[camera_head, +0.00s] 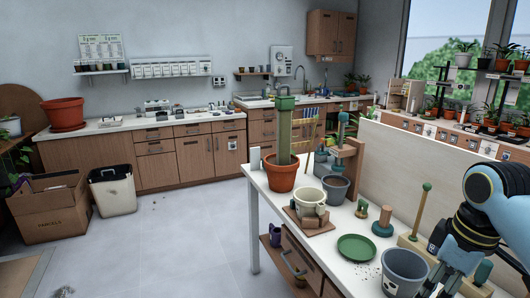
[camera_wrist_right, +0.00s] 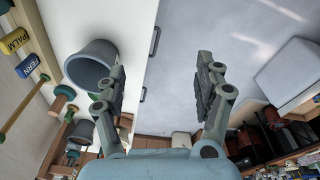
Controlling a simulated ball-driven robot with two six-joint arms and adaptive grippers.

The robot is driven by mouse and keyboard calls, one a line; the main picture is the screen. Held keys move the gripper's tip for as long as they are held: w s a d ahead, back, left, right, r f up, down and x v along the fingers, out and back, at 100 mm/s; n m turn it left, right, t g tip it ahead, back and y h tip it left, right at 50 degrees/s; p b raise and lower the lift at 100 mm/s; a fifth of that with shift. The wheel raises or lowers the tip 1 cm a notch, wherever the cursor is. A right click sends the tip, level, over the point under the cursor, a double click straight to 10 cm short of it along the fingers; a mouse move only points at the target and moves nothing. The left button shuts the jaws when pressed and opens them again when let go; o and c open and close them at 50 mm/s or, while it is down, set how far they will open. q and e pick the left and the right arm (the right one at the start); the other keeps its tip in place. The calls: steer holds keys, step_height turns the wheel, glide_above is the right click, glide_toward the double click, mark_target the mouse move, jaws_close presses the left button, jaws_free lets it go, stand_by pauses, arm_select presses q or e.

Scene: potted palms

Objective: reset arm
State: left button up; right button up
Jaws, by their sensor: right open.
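My right arm (camera_head: 497,200) comes in from the right in the head view, with its dark gripper low over the table's front right. In the right wrist view the two fingers of my right gripper (camera_wrist_right: 160,90) are spread wide, with nothing between them but the floor and a cabinet edge below. A grey pot (camera_head: 403,272) stands just left of the gripper in the head view. The same grey pot (camera_wrist_right: 92,64) is beside the left finger in the wrist view, outside the jaws. My left gripper is not in view.
The white table holds a terracotta pot (camera_head: 282,175) with a green post, a cream pot (camera_head: 310,200), a dark pot (camera_head: 335,187) and a green saucer (camera_head: 356,247). A wooden panel (camera_head: 413,160) stands behind. Labels (camera_wrist_right: 30,65) show at the left in the wrist view. The floor is open at left.

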steer(key=s+a+r+m+t, duration=0.1)
steer(key=s+m, duration=0.1)
steer(key=s, duration=0.5)
steer(key=s+a+m+t+h, duration=0.1)
steer(key=s+a+m, duration=0.1)
steer(key=s, duration=0.6)
steer(key=s+a+r+m+t, duration=0.1)
steer(key=s+m, duration=0.2)
steer(key=s, duration=0.4)
steer(key=s+d+f+g+b, duration=0.15)
steer(key=f+b, duration=0.35)
steer(key=f, duration=1.5)
steer(key=s+d+f+g+b, duration=0.15)
steer(key=f+b, duration=0.35)
steer(key=f, duration=1.4)
arm_select(q)
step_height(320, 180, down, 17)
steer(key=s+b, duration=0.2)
steer(key=b, duration=0.4)
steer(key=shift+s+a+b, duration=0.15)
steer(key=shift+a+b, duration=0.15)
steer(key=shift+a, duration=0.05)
arm_select(e)
steer(key=s+f, duration=1.7)
steer(key=f, duration=0.3)
steer(key=shift+s+d+f, duration=0.25)
steer(key=shift+d+f, duration=0.05)
steer(key=shift+d, duration=0.1)
